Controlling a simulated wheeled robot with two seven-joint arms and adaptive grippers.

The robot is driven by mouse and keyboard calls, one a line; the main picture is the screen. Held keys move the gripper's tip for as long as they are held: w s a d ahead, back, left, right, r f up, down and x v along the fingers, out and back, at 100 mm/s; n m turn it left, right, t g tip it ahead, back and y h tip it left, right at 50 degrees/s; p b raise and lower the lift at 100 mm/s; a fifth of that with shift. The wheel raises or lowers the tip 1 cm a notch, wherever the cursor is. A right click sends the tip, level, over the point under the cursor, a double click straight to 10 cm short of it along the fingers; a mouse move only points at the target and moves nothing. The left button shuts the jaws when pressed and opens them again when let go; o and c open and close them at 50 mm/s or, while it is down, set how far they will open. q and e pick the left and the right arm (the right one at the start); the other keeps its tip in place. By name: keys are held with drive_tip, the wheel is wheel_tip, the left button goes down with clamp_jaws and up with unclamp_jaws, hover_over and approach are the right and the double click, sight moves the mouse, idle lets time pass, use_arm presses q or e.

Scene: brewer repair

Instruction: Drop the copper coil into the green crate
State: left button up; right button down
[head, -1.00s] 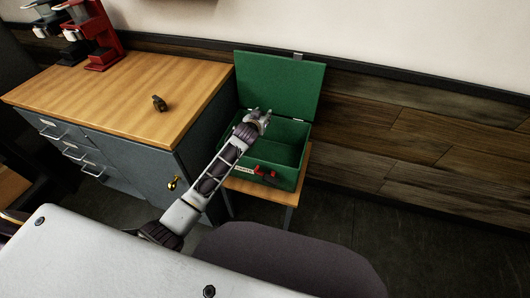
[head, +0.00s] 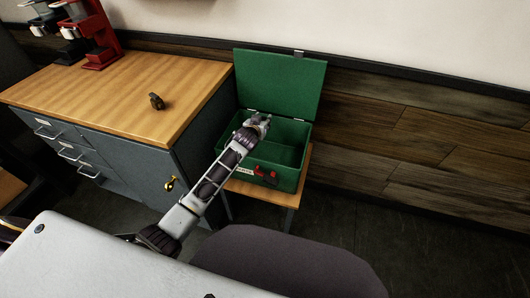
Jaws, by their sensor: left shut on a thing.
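The green crate (head: 290,178) stands with its lid up on a small wooden table. My left gripper (head: 262,118) is over the crate's left back part, near the open lid. By its look it is closed, but what it holds is too small and hidden to make out. The copper coil cannot be told apart in this view; it may be hidden in the gripper. My right gripper is not in view.
A grey cabinet with a wooden top (head: 190,90) stands left of the crate, with a small dark brown object (head: 156,101) on it. Red and black brewers (head: 92,38) stand at its back. The small table (head: 282,194) carries the crate. A dark rounded seat (head: 285,265) is in front.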

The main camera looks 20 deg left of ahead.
use_arm(q)
drive_tip(key=o, duration=1.1)
drive_tip(key=shift+o, duration=0.2)
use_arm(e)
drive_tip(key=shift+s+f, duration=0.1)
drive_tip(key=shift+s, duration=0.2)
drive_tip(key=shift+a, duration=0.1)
use_arm(q)
drive_tip(key=shift+s, duration=0.1)
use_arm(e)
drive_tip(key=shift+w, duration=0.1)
use_arm(q)
drive_tip(key=shift+s, duration=0.1)
drive_tip(key=v, duration=1.1)
drive_tip(key=shift+s+r, duration=0.15)
drive_tip(key=shift+s, duration=0.15)
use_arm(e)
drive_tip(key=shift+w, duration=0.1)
